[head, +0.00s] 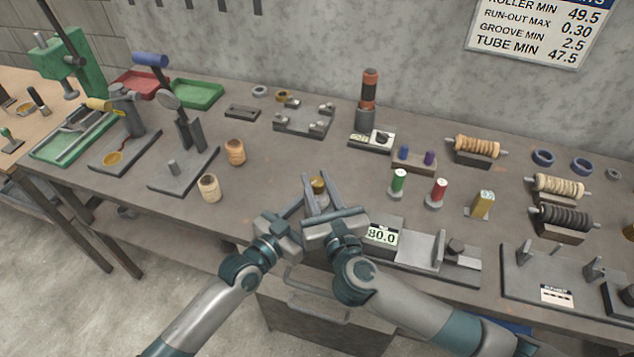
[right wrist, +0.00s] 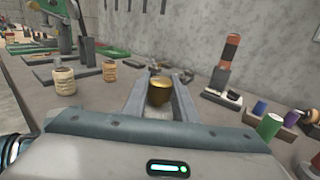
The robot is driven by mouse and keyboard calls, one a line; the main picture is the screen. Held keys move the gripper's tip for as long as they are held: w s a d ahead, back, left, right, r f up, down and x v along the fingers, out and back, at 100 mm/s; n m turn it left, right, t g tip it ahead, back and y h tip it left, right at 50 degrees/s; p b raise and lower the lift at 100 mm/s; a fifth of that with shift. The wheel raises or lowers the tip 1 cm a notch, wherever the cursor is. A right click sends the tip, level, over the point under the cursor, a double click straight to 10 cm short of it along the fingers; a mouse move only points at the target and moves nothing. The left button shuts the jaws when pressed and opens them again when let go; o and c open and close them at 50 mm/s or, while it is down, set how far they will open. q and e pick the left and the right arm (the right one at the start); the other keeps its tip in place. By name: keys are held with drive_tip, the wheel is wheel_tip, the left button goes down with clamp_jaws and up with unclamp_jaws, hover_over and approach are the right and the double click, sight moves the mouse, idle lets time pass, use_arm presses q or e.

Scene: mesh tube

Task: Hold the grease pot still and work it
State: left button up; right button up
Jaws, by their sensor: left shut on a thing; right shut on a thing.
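The grease pot (head: 318,184) is a small brass-coloured pot near the front edge of the bench. In the right wrist view the pot (right wrist: 159,91) sits upright between my right fingers, its top gold and its side darker. My right gripper (head: 319,183) reaches over the bench from the front and is shut on the pot. My left gripper (head: 303,202) comes in from the left, lower and close against the right one, and is shut on the pot too; its contact is mostly hidden behind the right gripper.
Two tan jars (head: 209,188) (head: 236,152) stand to the left. A gauge block with an 80.0 display (head: 381,236) lies right of my right gripper. Bare bench lies behind the pot.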

drive_tip(key=shift+m+t+h, duration=0.4)
drive_tip(key=shift+m+h, duration=0.8)
drive_tip(key=shift+h, duration=0.5)
drive_tip(key=shift+h, duration=0.3)
drive_tip(key=o, duration=1)
drive_tip(key=shift+o, duration=0.2)
drive_tip(key=s+d, duration=0.1)
drive_tip(key=s, duration=1.1)
